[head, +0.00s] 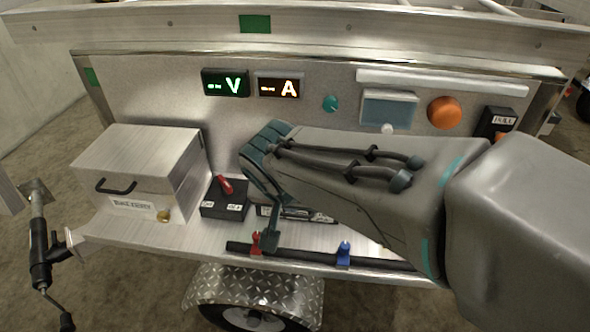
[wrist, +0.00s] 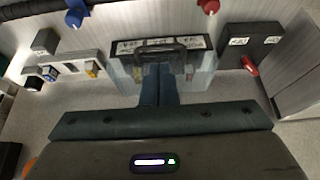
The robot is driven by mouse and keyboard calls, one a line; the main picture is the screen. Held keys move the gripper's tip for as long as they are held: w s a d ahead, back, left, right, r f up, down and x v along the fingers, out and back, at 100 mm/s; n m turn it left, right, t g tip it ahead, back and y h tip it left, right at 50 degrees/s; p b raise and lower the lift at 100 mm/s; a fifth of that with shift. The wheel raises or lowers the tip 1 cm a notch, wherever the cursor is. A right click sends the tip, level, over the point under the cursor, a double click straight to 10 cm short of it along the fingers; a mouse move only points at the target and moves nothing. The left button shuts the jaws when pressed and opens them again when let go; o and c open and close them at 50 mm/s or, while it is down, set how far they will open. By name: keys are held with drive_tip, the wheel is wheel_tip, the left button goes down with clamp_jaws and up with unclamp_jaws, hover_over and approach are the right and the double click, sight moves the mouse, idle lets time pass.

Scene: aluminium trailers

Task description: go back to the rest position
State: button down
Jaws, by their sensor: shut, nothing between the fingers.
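My gripper (head: 271,243) reaches in from the right over the trailer's shelf (head: 160,235), its dark teal fingers pointing down close to the red valve (head: 256,242). In the wrist view my gripper (wrist: 158,88) is shut, with its fingers together and nothing between them. The fingers overlap a clear case (wrist: 200,68) with a dark handle and labels. Whether they touch it I cannot tell. In the head view my arm hides most of that case.
A metal box (head: 140,165) and a black switch box with a red lever (head: 225,200) stand left. A dark pipe with a blue valve (head: 343,253) runs along the front. The back panel carries V (head: 226,83) and A (head: 280,86) displays and an orange button (head: 444,112).

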drive_tip(key=s+d+r+n+g+p, duration=0.1)
drive_tip(key=s+d+r+p, duration=0.6)
drive_tip(key=d+r+p, duration=0.9)
drive_tip(key=shift+d+g+y+p, duration=0.35)
drive_tip(key=shift+g+p, duration=0.45)
drive_tip(key=shift+p, duration=0.45)
